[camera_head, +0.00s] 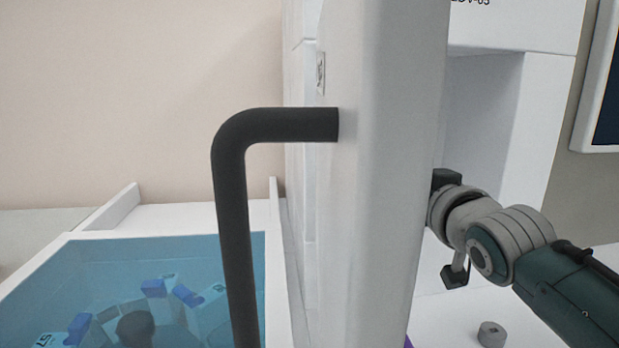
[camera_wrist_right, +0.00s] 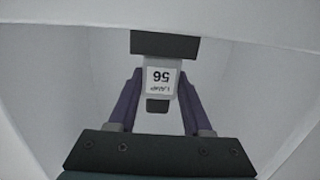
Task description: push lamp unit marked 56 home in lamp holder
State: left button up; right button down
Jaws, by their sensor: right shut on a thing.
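The lamp unit marked 56 (camera_wrist_right: 160,80) is a small pale block, its label upside down in the right wrist view. My right gripper (camera_wrist_right: 160,92) has its purple fingers on either side of the unit and is shut on it. The unit's far end meets or lies just under a dark block (camera_wrist_right: 165,44), which looks like the lamp holder. I cannot tell how deep the unit sits in it. My left gripper is not in view.
The open white door (camera_head: 385,170) with a dark bent handle (camera_head: 232,200) stands in front of the housing. A small grey cylinder (camera_head: 492,334) sits at the lower right. White walls surround the right gripper closely.

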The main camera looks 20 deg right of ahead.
jog(key=shift+f, duration=0.15)
dwell(0.4)
jog(key=shift+f, duration=0.25)
jog(key=shift+b, duration=0.3)
jog(key=shift+f, duration=0.35)
dwell(0.5)
jog(key=shift+c, duration=1.3)
grip_release()
jog(key=shift+s+a+r, duration=0.1)
jog(key=shift+s+a, duration=0.05)
jog(key=shift+s, duration=0.4)
jog(key=f+p+v, duration=0.1)
jog(key=v, duration=0.7)
jog(key=shift+s+r, duration=0.4)
jog(key=shift+r, duration=0.1)
